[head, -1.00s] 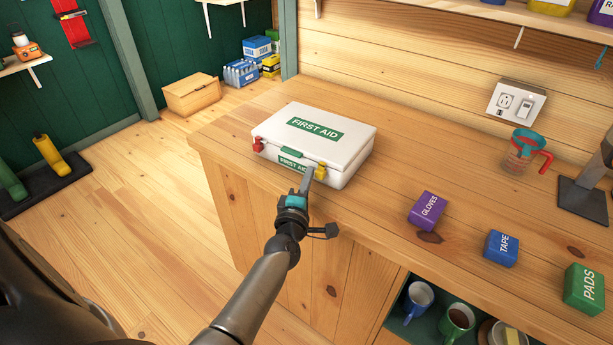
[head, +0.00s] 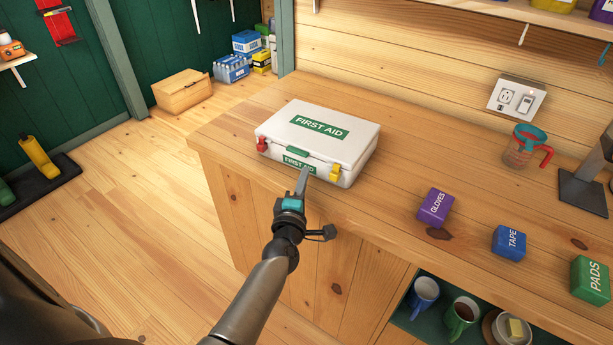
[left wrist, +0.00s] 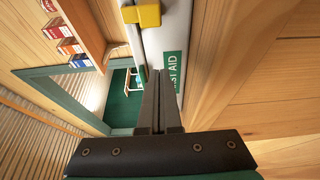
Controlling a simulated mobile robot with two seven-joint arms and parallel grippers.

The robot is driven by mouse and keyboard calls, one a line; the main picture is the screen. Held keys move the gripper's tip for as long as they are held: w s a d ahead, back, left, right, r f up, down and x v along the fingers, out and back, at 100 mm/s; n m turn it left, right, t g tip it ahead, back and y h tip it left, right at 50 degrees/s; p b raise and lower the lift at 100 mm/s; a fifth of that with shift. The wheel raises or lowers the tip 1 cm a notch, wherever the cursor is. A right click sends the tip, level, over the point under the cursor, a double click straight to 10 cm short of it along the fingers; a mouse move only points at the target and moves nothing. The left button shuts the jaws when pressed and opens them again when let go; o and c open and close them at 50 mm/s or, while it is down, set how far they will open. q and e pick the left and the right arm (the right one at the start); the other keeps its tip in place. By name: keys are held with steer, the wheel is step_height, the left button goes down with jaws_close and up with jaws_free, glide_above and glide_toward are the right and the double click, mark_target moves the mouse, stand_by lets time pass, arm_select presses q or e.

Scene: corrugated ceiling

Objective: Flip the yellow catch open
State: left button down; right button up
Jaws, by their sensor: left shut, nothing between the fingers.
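The white first aid case (head: 315,135) lies closed on the wooden counter. Its front has a yellow catch (head: 335,173) at the right, a red catch (head: 262,145) at the left and a green handle between them. My left gripper (head: 304,172) is shut and empty, in front of the case's front label and left of the yellow catch, apart from it. In the left wrist view the yellow catch (left wrist: 146,14) shows at the top edge, beyond the shut fingertips (left wrist: 160,75). I cannot tell whether the catch is flipped. My right gripper is not in view.
Purple gloves (head: 435,207), blue tape (head: 508,242) and green pads (head: 590,280) boxes sit on the counter to the right. A measuring jug (head: 524,150) stands farther back. Mugs sit on a shelf below.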

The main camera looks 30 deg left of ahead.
arm_select(q)
steer(key=d+v, duration=0.1)
steer(key=v, duration=0.7)
steer(key=shift+r+p, duration=0.2)
steer(key=shift+p, duration=0.1)
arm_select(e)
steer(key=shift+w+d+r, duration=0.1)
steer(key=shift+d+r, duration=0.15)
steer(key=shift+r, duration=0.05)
arm_select(q)
steer(key=shift+s+d, duration=0.15)
